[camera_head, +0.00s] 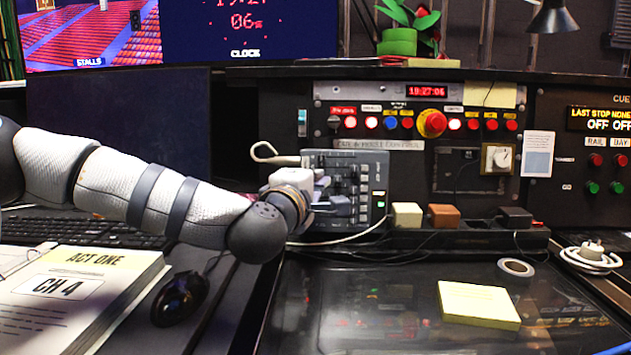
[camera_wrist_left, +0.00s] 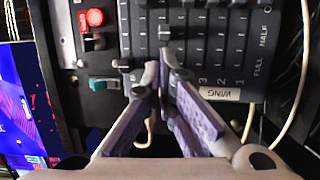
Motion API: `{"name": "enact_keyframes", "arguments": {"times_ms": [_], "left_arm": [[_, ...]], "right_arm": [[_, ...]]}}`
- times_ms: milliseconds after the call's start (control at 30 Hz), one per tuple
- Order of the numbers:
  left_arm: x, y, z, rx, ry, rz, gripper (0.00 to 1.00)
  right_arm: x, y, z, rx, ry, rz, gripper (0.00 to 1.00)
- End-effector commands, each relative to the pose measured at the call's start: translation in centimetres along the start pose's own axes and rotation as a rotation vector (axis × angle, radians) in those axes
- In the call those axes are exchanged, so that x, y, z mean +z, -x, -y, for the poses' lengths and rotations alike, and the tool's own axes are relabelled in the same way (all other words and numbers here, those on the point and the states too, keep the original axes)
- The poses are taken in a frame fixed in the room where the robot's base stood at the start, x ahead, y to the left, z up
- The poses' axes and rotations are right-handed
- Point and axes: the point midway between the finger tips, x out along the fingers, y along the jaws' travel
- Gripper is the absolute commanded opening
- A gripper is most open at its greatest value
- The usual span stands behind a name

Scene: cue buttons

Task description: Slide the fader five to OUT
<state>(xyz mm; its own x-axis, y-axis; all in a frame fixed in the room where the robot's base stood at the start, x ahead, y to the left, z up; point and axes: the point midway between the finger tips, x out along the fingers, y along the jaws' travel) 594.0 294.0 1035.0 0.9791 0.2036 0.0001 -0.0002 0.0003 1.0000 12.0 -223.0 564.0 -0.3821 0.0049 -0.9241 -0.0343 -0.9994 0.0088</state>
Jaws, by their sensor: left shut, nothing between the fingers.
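The grey fader panel (camera_head: 376,172) stands upright against the console in the head view, with dark slider caps on it. My left gripper (camera_head: 328,192) is at the panel's front. In the left wrist view my left gripper (camera_wrist_left: 162,74) is shut and empty, its tips close to the slots. Contact with a cap cannot be told.
A red lit button (camera_wrist_left: 95,17) and a teal switch (camera_wrist_left: 104,84) lie beside the panel. A cream block (camera_head: 407,214) and a brown block (camera_head: 443,215) stand to its right. A cable (camera_head: 340,240) loops below. A script book (camera_head: 130,262) lies at the left.

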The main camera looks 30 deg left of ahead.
Motion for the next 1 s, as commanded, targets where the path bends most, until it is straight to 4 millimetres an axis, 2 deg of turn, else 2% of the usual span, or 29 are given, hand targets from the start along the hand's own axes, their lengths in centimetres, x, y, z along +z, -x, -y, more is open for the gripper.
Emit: {"name": "enact_keyframes", "arguments": {"times_ms": [267, 500, 567, 1000], "left_arm": [[0.1, 0.0, 0.0, 0.0, -0.001, 0.0, 0.0], [3.2, -0.8, 0.1, 0.0, -0.003, 0.002, 0.0], [3.6, -0.9, 0.1, 0.0, -0.002, 0.001, 0.0], [3.7, -1.0, -0.1, 0.001, -0.001, 0.002, 0.0]], "right_arm": [[0.0, 0.0, 0.0, 0.0, 0.0, 0.0, 0.4], [0.0, -0.1, 0.0, 0.0, 0.0, 0.001, 0.4], [0.0, -0.1, 0.0, 0.0, 0.0, 0.001, 0.4], [0.0, 0.0, 0.0, 0.0, 0.0, -0.001, 0.4]]}}
